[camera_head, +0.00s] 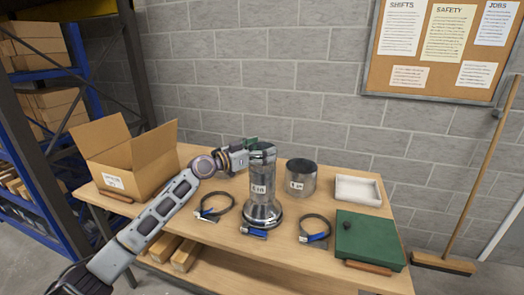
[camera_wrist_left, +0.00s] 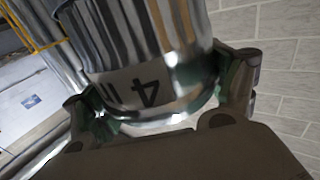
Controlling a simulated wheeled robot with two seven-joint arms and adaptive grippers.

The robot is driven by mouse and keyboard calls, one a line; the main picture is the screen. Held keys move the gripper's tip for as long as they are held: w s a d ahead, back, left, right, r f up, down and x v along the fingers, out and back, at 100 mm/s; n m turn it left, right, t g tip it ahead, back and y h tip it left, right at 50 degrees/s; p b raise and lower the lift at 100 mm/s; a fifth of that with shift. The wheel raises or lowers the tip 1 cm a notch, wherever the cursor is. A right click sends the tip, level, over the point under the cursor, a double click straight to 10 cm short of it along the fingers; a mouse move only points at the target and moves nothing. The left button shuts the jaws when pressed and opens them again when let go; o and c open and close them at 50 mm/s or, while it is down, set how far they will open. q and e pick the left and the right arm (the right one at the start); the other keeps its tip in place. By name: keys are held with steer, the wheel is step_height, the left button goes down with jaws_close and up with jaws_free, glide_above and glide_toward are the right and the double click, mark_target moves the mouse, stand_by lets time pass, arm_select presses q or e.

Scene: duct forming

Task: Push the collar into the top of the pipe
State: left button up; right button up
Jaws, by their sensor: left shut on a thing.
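The shiny metal pipe (camera_head: 262,178) stands upright on the workbench, with a white size label on its side and a wider flared base. The collar (camera_head: 264,153) is a short metal ring at the pipe's top, roughly in line with it. I cannot tell how far it sits inside. My left gripper (camera_head: 253,146) comes from the left at the top and is shut on the collar. In the left wrist view the fingers (camera_wrist_left: 165,110) lie on both sides of shiny metal bearing an upside-down "4" label; the seam between collar and pipe is unclear there. My right gripper is out of view.
A wider short metal cylinder (camera_head: 300,178) stands right of the pipe. Blue-handled clamp loops (camera_head: 215,208) lie around it on the wooden bench (camera_head: 180,222). An open cardboard box (camera_head: 145,176) is at left, a white tray (camera_head: 358,190) and a green case (camera_head: 368,240) at right.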

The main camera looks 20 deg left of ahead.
arm_select(q)
steer(key=shift+f+b, duration=0.2)
steer(key=shift+b, duration=0.15)
stand_by(0.7)
steer(key=shift+f+b, duration=0.45)
steer(key=shift+b, duration=0.3)
stand_by(1.0)
stand_by(0.5)
steer(key=shift+f, duration=0.1)
steer(key=shift+f+b, duration=0.2)
steer(key=shift+b, duration=0.25)
steer(key=shift+f+b, duration=0.45)
steer(key=shift+b, duration=0.3)
stand_by(1.2)
